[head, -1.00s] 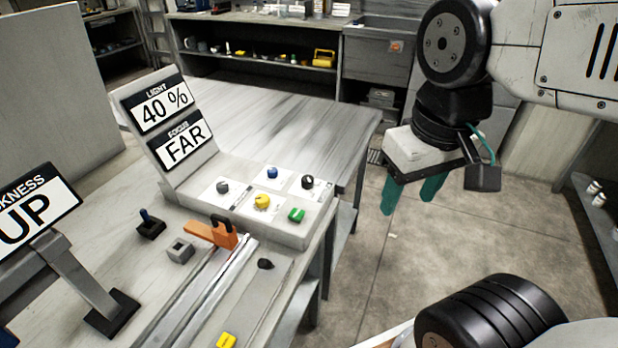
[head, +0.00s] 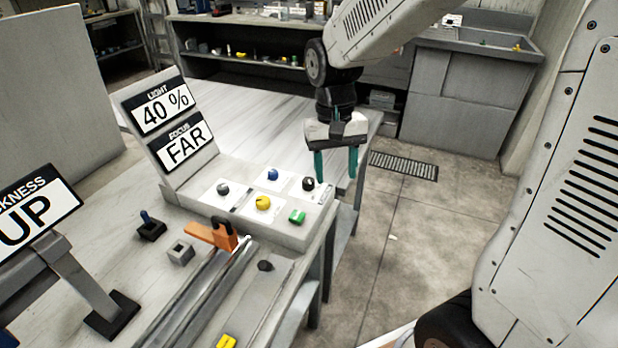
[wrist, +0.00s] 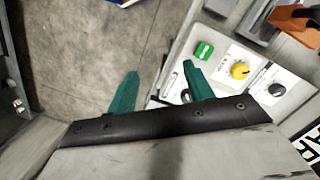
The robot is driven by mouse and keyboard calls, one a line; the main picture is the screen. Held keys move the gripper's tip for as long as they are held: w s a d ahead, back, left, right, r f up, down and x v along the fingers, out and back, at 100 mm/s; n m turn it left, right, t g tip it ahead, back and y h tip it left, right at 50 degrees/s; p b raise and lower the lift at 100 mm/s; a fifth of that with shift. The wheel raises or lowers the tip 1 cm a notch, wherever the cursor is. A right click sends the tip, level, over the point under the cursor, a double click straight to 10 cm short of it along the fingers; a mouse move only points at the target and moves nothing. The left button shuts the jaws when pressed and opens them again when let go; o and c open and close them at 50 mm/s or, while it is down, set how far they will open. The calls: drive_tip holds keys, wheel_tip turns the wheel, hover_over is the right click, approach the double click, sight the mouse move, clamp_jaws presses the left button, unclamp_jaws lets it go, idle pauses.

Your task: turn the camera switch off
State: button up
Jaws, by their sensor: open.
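A sloped-back control panel (head: 285,232) on the bench carries a grey knob (head: 222,188), a yellow knob (head: 263,202), a blue knob (head: 272,174), a black knob (head: 308,183) and a green switch (head: 297,216). The small labels are unreadable, so I cannot tell which control is the camera switch. The green switch (wrist: 204,50) and yellow knob (wrist: 240,70) also show in the wrist view. My gripper (head: 337,172) is open and empty, fingers pointing down, above the panel's right end near the black knob. In the wrist view, the gripper partly hides the panel.
Signs on the panel read "LIGHT 40 %" (head: 163,108) and "FOCUS FAR" (head: 183,147). An orange clamp (head: 212,235) and metal rails lie in front of the panel. A sign reading "UP" (head: 30,215) stands left. Open floor (head: 420,240) lies right of the bench.

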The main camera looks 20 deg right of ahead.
drive_tip(key=m, duration=0.2)
hover_over(309, 179)
drive_tip(key=s, duration=0.3)
wheel_tip(309, 179, down, 5)
drive_tip(key=shift+w+r+m+t, duration=0.15)
drive_tip(key=shift+w+m+t, duration=0.2)
drive_tip(key=shift+w, duration=0.25)
drive_tip(key=shift+w+r+m+t, duration=0.15)
drive_tip(key=shift+w+m+t, duration=0.15)
drive_tip(key=shift+w, duration=0.3)
drive_tip(key=shift+w+r+m+t, duration=0.2)
drive_tip(key=shift+w+m+t, duration=0.05)
drive_tip(key=shift+w, duration=0.05)
drive_tip(key=shift+f, duration=3.9)
drive_tip(key=c, duration=1)
